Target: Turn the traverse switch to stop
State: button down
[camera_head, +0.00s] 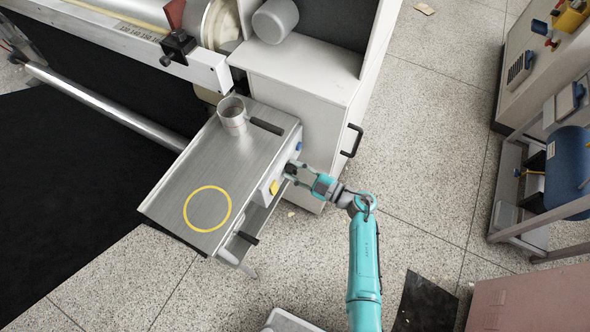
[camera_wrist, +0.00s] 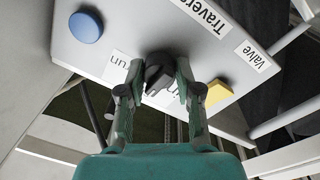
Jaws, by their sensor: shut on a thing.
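The traverse switch is a black rotary knob (camera_wrist: 158,70) on a pale control panel (camera_wrist: 130,40), with a "Traverse" label (camera_wrist: 203,14) beside it. My gripper (camera_wrist: 160,84) is shut on the knob, with one finger on each side. Small labels by the knob are partly hidden by the fingers; one shows the letters "un". In the head view my gripper (camera_head: 289,172) meets the panel (camera_head: 270,188) on the side of the metal table, and the knob is mostly hidden there.
A blue button (camera_wrist: 86,27) and a yellow knob (camera_wrist: 218,92) flank the switch, the yellow one close to a finger. A metal cup (camera_head: 233,118) stands on the table (camera_head: 170,195). A white cabinet (camera_head: 305,110) adjoins it.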

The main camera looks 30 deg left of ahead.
jog(key=shift+n, duration=0.4)
jog(key=c, duration=0.8)
grip_release()
jog(key=d, duration=1.2)
jog(key=shift+s+f, duration=0.3)
jog(key=shift+s, duration=0.1)
